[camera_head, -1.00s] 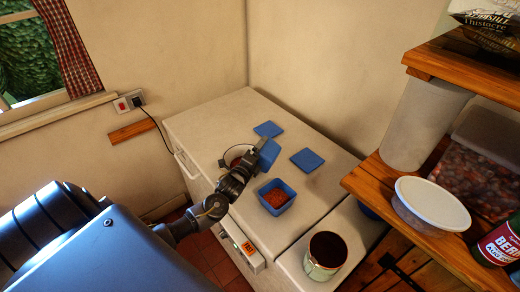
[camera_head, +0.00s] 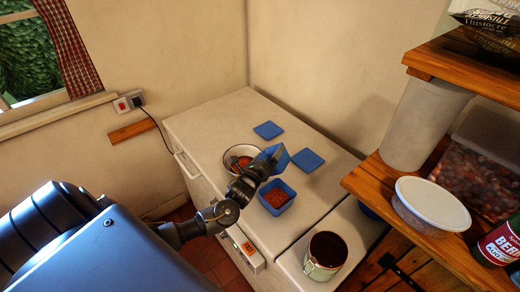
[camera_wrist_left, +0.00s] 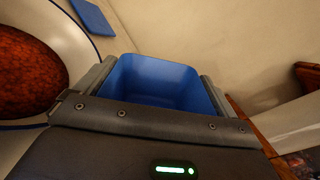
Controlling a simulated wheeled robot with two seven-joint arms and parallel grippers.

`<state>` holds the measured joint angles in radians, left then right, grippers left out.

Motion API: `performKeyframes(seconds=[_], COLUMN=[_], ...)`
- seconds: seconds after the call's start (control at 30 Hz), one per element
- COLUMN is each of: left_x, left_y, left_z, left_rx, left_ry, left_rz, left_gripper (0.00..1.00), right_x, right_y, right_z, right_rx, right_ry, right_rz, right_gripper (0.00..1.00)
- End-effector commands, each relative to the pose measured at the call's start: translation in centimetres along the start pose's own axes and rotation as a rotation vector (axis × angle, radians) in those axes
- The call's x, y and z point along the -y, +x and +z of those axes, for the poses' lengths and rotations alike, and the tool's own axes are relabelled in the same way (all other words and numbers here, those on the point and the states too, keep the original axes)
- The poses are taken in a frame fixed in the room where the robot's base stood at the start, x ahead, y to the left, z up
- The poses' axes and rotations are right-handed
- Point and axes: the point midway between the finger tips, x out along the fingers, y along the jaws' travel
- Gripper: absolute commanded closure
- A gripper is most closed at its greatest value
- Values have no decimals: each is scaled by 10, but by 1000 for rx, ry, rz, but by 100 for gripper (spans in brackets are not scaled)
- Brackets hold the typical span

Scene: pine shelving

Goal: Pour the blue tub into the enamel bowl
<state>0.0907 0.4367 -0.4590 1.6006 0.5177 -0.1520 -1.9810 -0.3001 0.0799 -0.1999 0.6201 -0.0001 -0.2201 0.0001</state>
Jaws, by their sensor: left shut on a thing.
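My left gripper (camera_head: 261,164) is shut on a blue tub (camera_head: 277,157) and holds it above the white worktop, just right of the enamel bowl. In the left wrist view the tub (camera_wrist_left: 155,82) sits between the fingers, and its visible inside looks empty. The enamel bowl (camera_head: 227,151) is white with a dark rim and holds reddish-brown contents. It also shows at the left of the left wrist view (camera_wrist_left: 72,28). A second blue tub (camera_head: 288,207), full of red contents, stands on the worktop nearer to me. My right gripper is not in view.
Two blue square lids (camera_head: 268,130) (camera_head: 307,160) lie on the white worktop (camera_head: 205,118). A mug (camera_head: 324,255) with dark contents stands near its front right.

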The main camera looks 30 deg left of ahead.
Motion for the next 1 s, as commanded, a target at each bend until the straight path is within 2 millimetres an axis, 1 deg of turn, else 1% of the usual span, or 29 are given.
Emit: performKeyframes(seconds=[0.07, 0.17, 0.4, 0.5, 0.6, 0.87, 0.97, 1.0], left_x=[2, 12, 47, 54, 58, 58, 68, 74], left_y=[0, 1, 0, 0, 0, 0, 1, 1], left_z=[1, 4, 12, 14, 14, 14, 12, 12], left_rx=[1, 2, 1, 1, 0, 0, 1, 2], left_ry=[8, 75, 362, 434, 462, 468, 504, 529], left_rz=[-1, -5, -4, -1, -1, -1, -2, -2], left_gripper=[34, 34, 34, 34, 34, 34, 34, 34], right_x=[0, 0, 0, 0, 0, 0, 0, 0], right_y=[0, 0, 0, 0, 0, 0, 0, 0], right_z=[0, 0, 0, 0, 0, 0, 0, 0], right_rx=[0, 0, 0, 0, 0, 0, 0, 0], right_ry=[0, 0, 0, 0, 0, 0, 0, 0], right_rz=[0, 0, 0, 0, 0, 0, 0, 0], right_gripper=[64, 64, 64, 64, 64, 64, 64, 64])
